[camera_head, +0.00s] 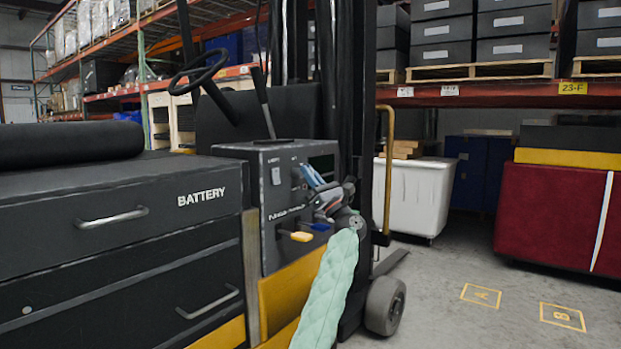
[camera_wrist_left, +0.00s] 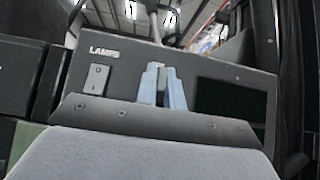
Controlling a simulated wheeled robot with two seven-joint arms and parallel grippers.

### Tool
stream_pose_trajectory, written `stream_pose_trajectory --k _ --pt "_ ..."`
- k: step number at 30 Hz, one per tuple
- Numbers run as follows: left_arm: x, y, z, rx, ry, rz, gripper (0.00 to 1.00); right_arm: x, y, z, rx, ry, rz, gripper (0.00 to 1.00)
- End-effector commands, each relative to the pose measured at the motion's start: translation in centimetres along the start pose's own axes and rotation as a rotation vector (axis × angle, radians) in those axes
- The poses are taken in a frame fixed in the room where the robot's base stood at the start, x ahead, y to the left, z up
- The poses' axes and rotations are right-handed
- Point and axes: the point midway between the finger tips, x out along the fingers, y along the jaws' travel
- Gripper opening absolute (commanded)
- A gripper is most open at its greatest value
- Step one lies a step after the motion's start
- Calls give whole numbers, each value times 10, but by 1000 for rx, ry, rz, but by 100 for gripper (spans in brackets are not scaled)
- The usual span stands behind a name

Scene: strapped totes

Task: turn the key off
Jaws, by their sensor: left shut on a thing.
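The grey control panel (camera_head: 268,206) of a black forklift stands in the middle of the head view. My left gripper (camera_head: 308,172) reaches its upper part, with blue fingers against the face. In the left wrist view the panel face (camera_wrist_left: 218,75) fills the middle. There the two blue fingers (camera_wrist_left: 158,78) are shut on a small grey piece, the key (camera_wrist_left: 159,71), to the right of the lamps switch (camera_wrist_left: 96,78). The key's slot and turn angle are hidden behind the fingers. In the head view the key is not clear. My right gripper is not in view.
A yellow handle (camera_head: 296,236) and a blue handle (camera_head: 317,227) stick out below the gripper. A dark display (camera_wrist_left: 231,107) sits right of the fingers. The battery drawer cabinet (camera_head: 120,210) stands at left. A white bin (camera_head: 418,195) and open floor are at right.

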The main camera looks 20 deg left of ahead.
Motion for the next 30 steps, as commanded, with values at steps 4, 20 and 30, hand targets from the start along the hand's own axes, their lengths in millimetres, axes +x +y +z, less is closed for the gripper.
stream_pose_trajectory --k 4,20,30 --pt "-2 0 -6 -2 5 6 0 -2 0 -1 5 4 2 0" --pt "-2 0 -6 -7 4 12 0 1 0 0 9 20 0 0" --pt "-1 0 -4 -9 2 11 29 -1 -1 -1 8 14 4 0"
